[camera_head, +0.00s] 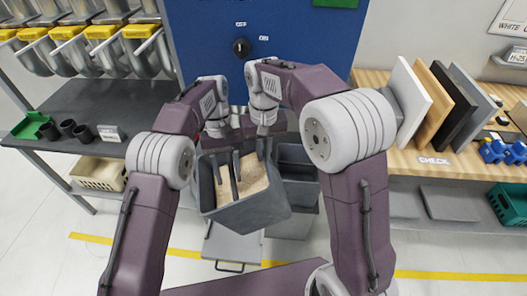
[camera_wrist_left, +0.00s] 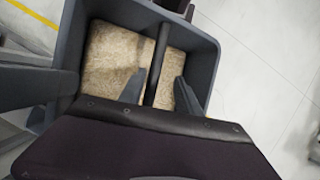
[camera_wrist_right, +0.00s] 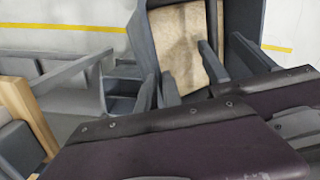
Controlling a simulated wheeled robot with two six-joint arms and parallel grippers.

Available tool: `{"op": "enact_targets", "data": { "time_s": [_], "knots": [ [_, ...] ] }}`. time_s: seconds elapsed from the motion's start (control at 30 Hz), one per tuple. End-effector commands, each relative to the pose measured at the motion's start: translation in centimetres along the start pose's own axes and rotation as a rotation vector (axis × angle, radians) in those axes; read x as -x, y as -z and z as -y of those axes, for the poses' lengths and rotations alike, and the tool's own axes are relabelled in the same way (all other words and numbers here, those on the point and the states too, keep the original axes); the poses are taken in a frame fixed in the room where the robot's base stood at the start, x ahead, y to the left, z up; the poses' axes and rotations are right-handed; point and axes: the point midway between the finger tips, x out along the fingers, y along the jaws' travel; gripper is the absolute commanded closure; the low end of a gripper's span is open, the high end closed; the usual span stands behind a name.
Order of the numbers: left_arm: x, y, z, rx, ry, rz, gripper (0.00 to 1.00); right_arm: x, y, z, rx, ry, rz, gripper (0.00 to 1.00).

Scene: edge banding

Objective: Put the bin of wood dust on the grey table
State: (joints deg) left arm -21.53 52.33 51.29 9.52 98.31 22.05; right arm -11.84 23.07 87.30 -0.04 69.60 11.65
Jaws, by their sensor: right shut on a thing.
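The grey bin of wood dust (camera_head: 250,212) is in the middle of the head view, tilted, with pale dust inside. It also shows in the left wrist view (camera_wrist_left: 205,50) and right wrist view (camera_wrist_right: 185,45). My right gripper (camera_head: 265,150) is shut on the bin's far right rim. My left gripper (camera_head: 226,168) is at the bin's far left part, its fingers apart over the dust. A dark bar shows between them in the left wrist view; its contact with the fingers is unclear. The dark grey table (camera_head: 120,95) is at the left.
The grey table holds a green tray (camera_head: 32,126), several black cups and a small sign (camera_head: 110,133); much of its top is bare. Yellow-labelled bins hang above it. A blue cabinet (camera_head: 210,40) stands behind. A wooden table (camera_head: 455,165) with boards is at the right.

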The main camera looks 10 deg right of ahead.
Motion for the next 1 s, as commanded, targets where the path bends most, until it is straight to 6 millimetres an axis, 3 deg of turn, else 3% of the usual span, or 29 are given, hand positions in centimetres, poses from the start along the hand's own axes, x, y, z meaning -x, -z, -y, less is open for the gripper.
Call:
{"op": "enact_targets", "data": {
  "time_s": [0.17, 0.27, 0.33, 0.57, 0.77, 0.8, 1.0],
  "knots": [
    [-0.8, -2.9, 0.3, 0.107, -0.147, 0.21, 0.6, 0.2, 0.1, 0.0, 0.0, 0.002, -0.004, 1.0],
    [-0.2, -5.2, 0.4, 0.189, -0.275, 0.373, 0.6, 0.2, 0.1, 0.0, 0.0, 0.002, -0.004, 1.0],
    [0.5, -5.9, 1.8, 0.223, -0.275, 0.369, 0.6, 0.2, 0.1, 0.0, 0.0, 0.002, -0.004, 1.0],
    [1.3, -4.7, 8.5, 0.245, -0.053, 0.112, 0.6, 0.2, 0.1, 0.0, 0.0, 0.002, -0.004, 1.0],
    [4.2, -3.9, 16.4, 0.228, 0.189, -0.161, 0.6, 0.2, 0.1, 0.1, 0.0, 0.002, -0.004, 1.0],
    [3.8, -4.0, 17.5, 0.199, 0.203, -0.208, 0.6, 0.2, 0.1, 0.1, 0.0, 0.002, -0.004, 1.0],
    [-2.5, -5.8, 17.5, 0.074, 0.074, -0.325, 0.6, 0.2, 0.1, 0.0, 0.0, 0.002, -0.004, 1.0]
  ]
}}
